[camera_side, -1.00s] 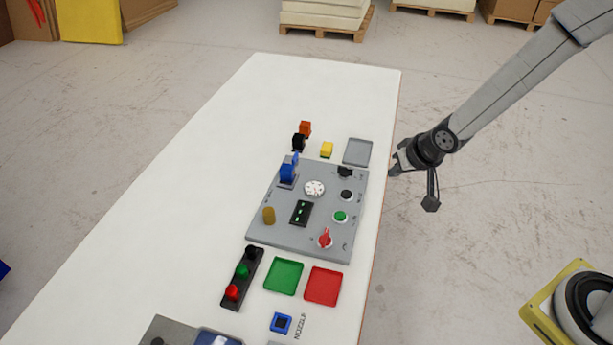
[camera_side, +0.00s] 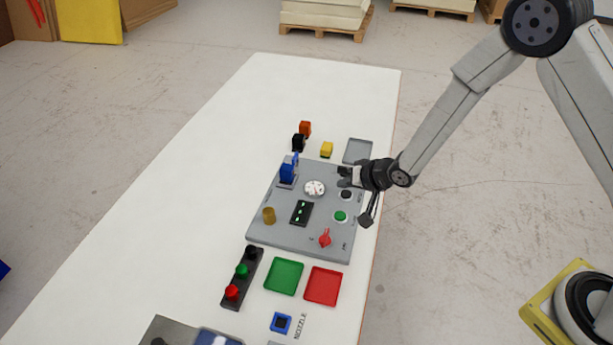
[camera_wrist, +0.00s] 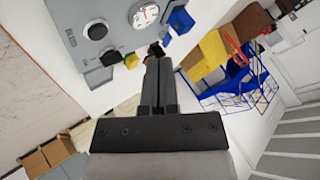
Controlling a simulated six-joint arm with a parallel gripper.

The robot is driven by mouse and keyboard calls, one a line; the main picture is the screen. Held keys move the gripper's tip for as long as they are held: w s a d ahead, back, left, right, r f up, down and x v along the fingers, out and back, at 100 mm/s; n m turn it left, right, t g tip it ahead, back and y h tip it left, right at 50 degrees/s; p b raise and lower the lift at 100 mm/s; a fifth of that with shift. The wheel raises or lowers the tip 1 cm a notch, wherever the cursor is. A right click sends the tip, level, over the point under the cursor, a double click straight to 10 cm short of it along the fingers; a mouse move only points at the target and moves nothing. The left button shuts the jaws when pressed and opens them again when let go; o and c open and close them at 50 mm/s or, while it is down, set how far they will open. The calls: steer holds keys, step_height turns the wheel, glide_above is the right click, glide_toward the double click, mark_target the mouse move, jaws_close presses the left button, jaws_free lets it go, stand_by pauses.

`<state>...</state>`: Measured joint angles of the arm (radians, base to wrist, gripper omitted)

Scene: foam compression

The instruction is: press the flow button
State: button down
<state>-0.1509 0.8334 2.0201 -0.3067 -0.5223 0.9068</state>
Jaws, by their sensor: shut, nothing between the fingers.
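The grey control panel (camera_side: 287,234) lies on the white table. I cannot read which one is marked flow. My gripper (camera_side: 343,178) is shut and empty, over the panel's far right corner, just beyond the black button; it hides part of a black knob there. In the wrist view the shut fingers (camera_wrist: 157,60) point past the panel's edge, and a black button (camera_wrist: 96,29) and a black knob (camera_wrist: 109,57) show to their left.
A white dial (camera_side: 314,188) and a blue upright part (camera_side: 288,171) stand on the panel. Green and red trays lie nearer. The table's left side is clear.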

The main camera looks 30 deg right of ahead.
mark_target(336, 213)
steer(key=shift+f, duration=0.15)
steer(key=shift+f, duration=4.3)
steer(key=shift+f, duration=0.85)
stand_by(0.4)
steer(key=shift+r, duration=0.85)
steer(key=shift+r, duration=0.15)
steer(key=shift+r, duration=2.4)
